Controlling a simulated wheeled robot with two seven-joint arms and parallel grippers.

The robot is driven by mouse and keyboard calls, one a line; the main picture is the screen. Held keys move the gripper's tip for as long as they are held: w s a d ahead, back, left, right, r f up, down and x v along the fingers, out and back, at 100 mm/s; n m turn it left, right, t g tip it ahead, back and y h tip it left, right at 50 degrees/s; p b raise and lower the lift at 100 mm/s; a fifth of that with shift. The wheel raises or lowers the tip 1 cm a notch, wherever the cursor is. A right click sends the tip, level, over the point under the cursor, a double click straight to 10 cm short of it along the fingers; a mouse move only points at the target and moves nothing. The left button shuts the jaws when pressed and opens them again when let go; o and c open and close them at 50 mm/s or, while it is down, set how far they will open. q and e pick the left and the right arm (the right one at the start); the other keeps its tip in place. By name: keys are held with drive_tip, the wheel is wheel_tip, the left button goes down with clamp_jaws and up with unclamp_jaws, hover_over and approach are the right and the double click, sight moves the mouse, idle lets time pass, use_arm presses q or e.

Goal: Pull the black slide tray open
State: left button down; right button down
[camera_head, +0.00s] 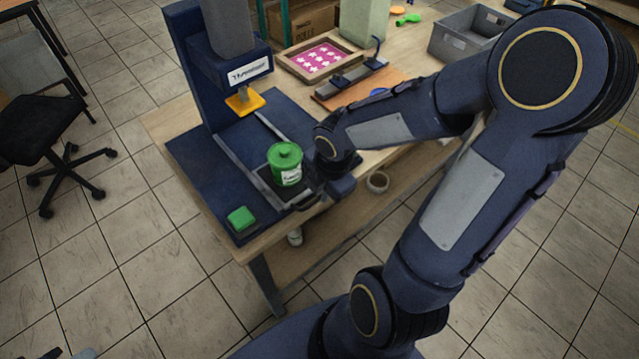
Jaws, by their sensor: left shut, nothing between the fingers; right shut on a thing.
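The black slide tray (264,189) lies on the dark blue base plate of the press, at its right front side. A green lidded pot (286,166) with a white label stands upright on it. The tray's dark handle (303,203) points toward the table's front edge. My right gripper (318,199) reaches down from the right and is shut on the handle; its fingers are small and partly hidden by my wrist. My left gripper cannot be made out; only small unclear pieces show at the bottom left edge.
The press (190,65) with an orange pad (244,101) stands behind the tray. A green block (241,218) lies at the plate's front left corner. A framed pink star print (322,57), a clamp tool and a grey crate (468,35) are further back. Floor in front is clear.

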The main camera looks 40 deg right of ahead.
drive_tip(key=shift+w, duration=0.1)
drive_tip(key=c, duration=1.5)
unclamp_jaws()
drive_tip(key=r, duration=0.2)
drive_tip(key=s+r+p, duration=0.1)
drive_tip(key=r, duration=0.2)
drive_tip(key=r+p, duration=0.1)
drive_tip(key=r, duration=0.1)
drive_tip(key=shift+s+r, duration=0.25)
drive_tip(key=shift+r, duration=0.15)
